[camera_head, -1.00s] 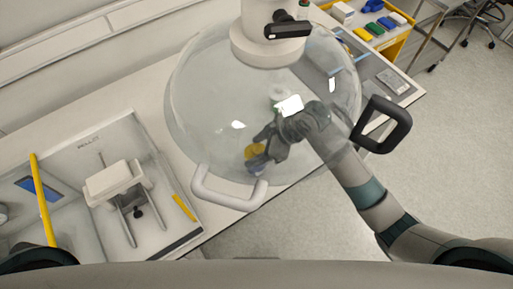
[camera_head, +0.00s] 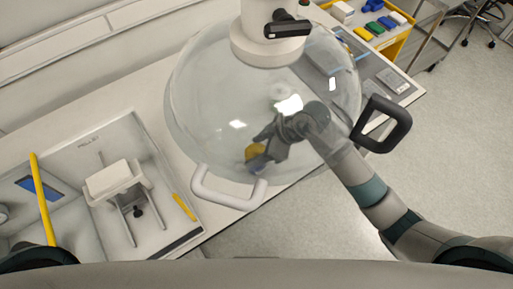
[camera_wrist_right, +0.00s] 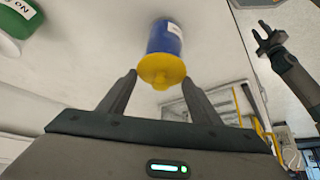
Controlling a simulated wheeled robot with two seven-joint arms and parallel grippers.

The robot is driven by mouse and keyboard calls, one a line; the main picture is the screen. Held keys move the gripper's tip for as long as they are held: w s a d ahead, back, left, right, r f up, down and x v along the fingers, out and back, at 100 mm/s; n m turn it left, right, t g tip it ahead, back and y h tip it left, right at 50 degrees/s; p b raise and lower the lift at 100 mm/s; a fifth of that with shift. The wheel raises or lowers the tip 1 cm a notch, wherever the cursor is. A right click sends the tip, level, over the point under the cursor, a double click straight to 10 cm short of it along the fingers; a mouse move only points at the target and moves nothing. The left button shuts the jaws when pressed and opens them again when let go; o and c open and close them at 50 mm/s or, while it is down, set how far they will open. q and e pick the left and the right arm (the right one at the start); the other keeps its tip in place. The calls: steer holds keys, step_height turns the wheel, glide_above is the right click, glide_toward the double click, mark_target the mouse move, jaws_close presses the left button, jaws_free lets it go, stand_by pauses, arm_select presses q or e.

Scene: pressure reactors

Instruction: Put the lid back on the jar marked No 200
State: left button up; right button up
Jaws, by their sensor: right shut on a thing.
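My right gripper (camera_head: 262,146) is inside a clear dome (camera_head: 205,95), by a yellow lid (camera_head: 255,152) and blue jar (camera_head: 256,168). In the right wrist view, the yellow lid (camera_wrist_right: 162,70), with a small knob, is between the right fingers (camera_wrist_right: 160,82), which are shut on it. The blue jar (camera_wrist_right: 164,40) with a white label lines up behind the lid. I cannot tell whether the lid rests on it, and its number is not readable. My left gripper (camera_wrist_right: 264,34) shows at the upper right of the wrist view, empty, its fingers apart.
A green jar (camera_wrist_right: 27,20) with a label reading "NO" is at the wrist view's upper left, near a white round object (camera_wrist_right: 8,45). The dome has a white handle (camera_head: 230,192) and a black handle (camera_head: 382,124).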

steer(key=o, duration=1.7)
steer(key=shift+c, duration=0.2)
steer(key=shift+r, duration=0.1)
steer(key=shift+r, duration=3.4)
jaws_close()
steer(key=shift+f+b, duration=0.9)
steer(key=shift+f, duration=1.25)
